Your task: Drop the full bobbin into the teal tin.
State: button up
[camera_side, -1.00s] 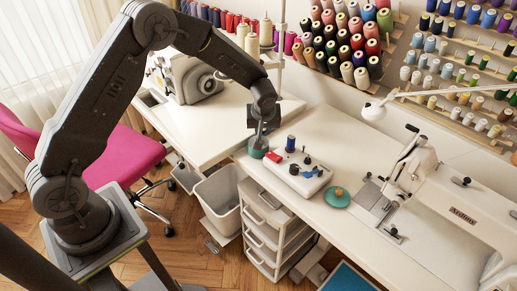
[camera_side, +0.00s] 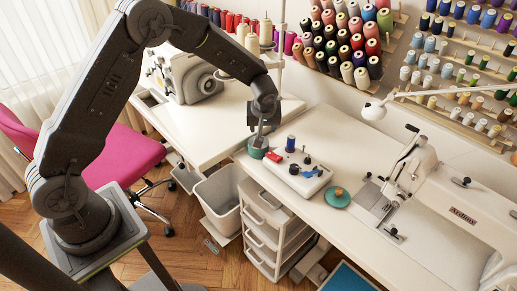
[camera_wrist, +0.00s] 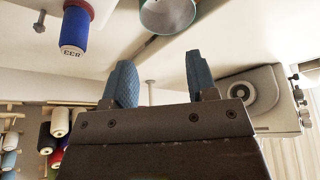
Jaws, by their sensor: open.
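The teal tin (camera_side: 257,151) stands open on the white table, left of the winder box. My gripper (camera_side: 260,140) is above the tin, pointing down. In the wrist view, my gripper (camera_wrist: 158,80) has its two blue fingers apart with nothing between them. The tin (camera_wrist: 168,14) shows at the top of that view, cut by the edge, with its pale inside partly visible. I cannot make out the full bobbin for certain; it may be inside the tin or among the small parts on the box.
The white winder box (camera_side: 304,183) carries red, blue and black parts. A blue thread spool (camera_side: 291,144) stands behind it and also shows in the wrist view (camera_wrist: 75,30). A teal lid (camera_side: 338,198) lies to the right. A sewing machine (camera_side: 447,203) stands farther right.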

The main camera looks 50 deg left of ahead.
jog(key=v, duration=1.2)
jog(key=shift+s+r, duration=0.15)
jog(key=shift+r, duration=0.1)
jog(key=s+d+r+m+t+h, duration=0.1)
jog(key=s+r+m, duration=0.2)
jog(key=s+r, duration=0.5)
jog(key=s+d+r+m+t+h, duration=0.1)
jog(key=s+r+m, duration=0.25)
jog(key=s, duration=0.75)
jog(key=s+m+h, duration=0.1)
jog(key=s+m, duration=0.2)
jog(key=s, duration=0.6)
jog(key=shift+d+f+t, duration=0.2)
jog(key=shift+d+t, duration=0.2)
jog(key=shift+d, duration=0.05)
